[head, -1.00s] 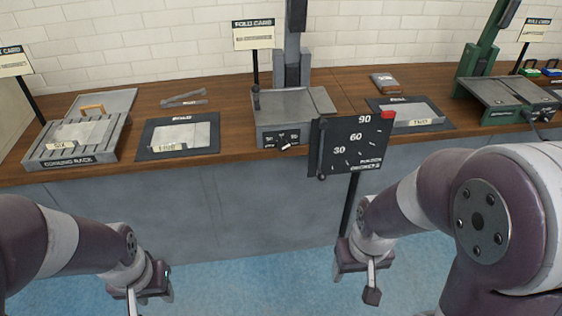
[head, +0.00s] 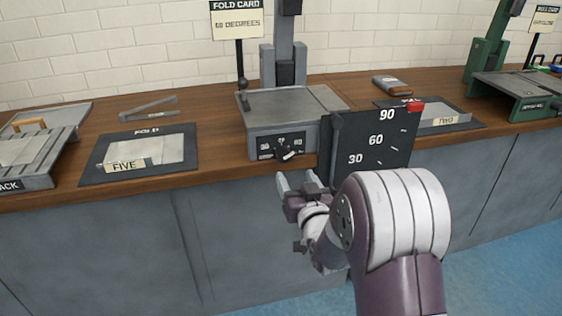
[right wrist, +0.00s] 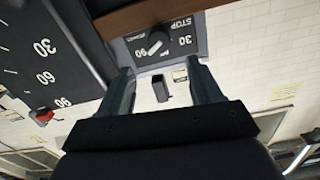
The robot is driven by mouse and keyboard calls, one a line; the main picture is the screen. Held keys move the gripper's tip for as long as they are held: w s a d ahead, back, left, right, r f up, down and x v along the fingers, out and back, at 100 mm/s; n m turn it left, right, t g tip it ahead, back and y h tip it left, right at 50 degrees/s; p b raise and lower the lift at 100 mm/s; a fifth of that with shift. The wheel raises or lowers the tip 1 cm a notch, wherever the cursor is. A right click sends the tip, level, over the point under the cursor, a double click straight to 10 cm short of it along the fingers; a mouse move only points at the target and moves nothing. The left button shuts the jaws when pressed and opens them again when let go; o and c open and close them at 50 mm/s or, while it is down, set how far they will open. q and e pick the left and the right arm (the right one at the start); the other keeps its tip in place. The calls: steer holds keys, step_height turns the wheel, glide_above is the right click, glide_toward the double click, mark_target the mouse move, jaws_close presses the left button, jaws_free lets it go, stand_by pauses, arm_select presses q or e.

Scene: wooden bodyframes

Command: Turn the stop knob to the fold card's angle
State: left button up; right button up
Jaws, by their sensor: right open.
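The stop knob (head: 287,154) is a small light-tipped lever on the dark dial plate on the front of the grey folding machine (head: 262,122). In the right wrist view the knob (right wrist: 157,43) sits slantwise near the "STOP" and "30" lettering; its exact setting is hard to read. The fold card (head: 236,22) stands on a post behind the machine and appears to read 60 degrees. My right gripper (head: 297,183) is open and empty, just below and in front of the knob, apart from it. In the right wrist view its fingers (right wrist: 158,72) straddle the view below the knob. My left gripper is out of view.
A dark angle board (head: 370,145) marked 30, 60, 90 with a red marker (head: 416,107) stands close right of my right gripper. A mat (head: 104,175) with a plate labelled FIVE lies left on the wooden bench (head: 213,140). A green machine (head: 520,90) stands far right.

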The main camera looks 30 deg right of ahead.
mark_target(284, 158)
steer(key=b+x, duration=0.1)
steer(key=x, duration=0.8)
steer(key=shift+d, duration=0.1)
steer(key=c, duration=1)
steer(key=shift+f, duration=0.1)
steer(key=shift+c, duration=0.2)
steer(key=shift+n, duration=0.3)
steer(key=n+b, duration=0.3)
steer(key=n, duration=0.2)
steer(key=shift+f+n, duration=0.15)
steer(key=shift+n, duration=0.15)
steer(key=n+b, duration=0.3)
steer(key=n, duration=0.2)
steer(key=shift+n, duration=0.4)
